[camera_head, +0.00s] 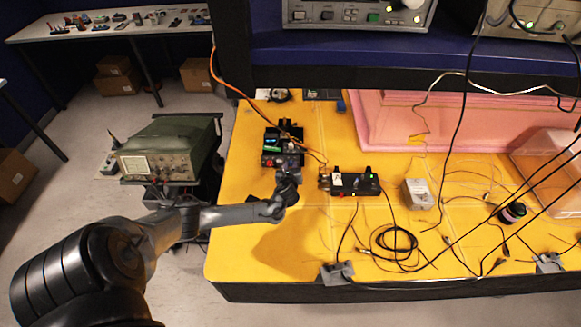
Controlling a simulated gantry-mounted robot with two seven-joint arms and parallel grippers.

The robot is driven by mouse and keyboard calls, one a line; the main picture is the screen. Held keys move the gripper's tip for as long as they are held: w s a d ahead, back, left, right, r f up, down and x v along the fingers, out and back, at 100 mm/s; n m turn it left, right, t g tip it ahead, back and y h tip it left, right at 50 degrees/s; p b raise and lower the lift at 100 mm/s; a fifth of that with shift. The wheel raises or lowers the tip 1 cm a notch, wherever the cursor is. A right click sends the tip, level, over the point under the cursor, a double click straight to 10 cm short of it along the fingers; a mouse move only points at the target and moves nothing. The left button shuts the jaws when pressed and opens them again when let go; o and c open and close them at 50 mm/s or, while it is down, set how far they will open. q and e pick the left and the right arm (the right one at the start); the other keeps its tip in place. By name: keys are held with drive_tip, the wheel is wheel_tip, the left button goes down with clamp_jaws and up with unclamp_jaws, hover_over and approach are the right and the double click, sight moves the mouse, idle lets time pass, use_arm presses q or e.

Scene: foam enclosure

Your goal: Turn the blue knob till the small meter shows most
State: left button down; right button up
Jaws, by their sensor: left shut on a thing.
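A small black device (268,150) with a lit green display stands near the left end of the yellow table. The display is likely the small meter, but its reading is too small to make out. My left gripper (287,174) reaches in from the lower left, with its fingers at the near side of this device. It is shut on a small part there, which appears to be the blue knob. The fingers hide the knob, so its angle does not show. My right gripper is not in view.
A black box (354,184) with small lights and a grey box (418,194) stand to the right on the yellow table (240,240). A coiled black cable (393,242) and loose wires lie in front. An orange cable (232,87) runs to the device.

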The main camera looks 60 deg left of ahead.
use_arm(q)
drive_tip(key=shift+w+r+m+g+y+p, duration=0.1)
drive_tip(key=shift+r+m+g+y+p, duration=0.25)
drive_tip(key=shift+m+p, duration=0.4)
drive_tip(key=shift+w+d+f+m+g+y+p, duration=0.15)
drive_tip(key=shift+m+g+y+p, duration=0.1)
drive_tip(key=shift+m+g+p, duration=0.5)
drive_tip(key=shift+f+m+y+p, duration=0.1)
drive_tip(key=shift+m+y+p, duration=0.2)
drive_tip(key=shift+m+p, duration=0.25)
drive_tip(key=shift+w+f+m+g+y, duration=0.1)
drive_tip(key=shift+m+g+y, duration=0.2)
drive_tip(key=shift+m+g, duration=0.4)
drive_tip(key=c, duration=0.9)
unclamp_jaws()
drive_tip(key=shift+f, duration=0.1)
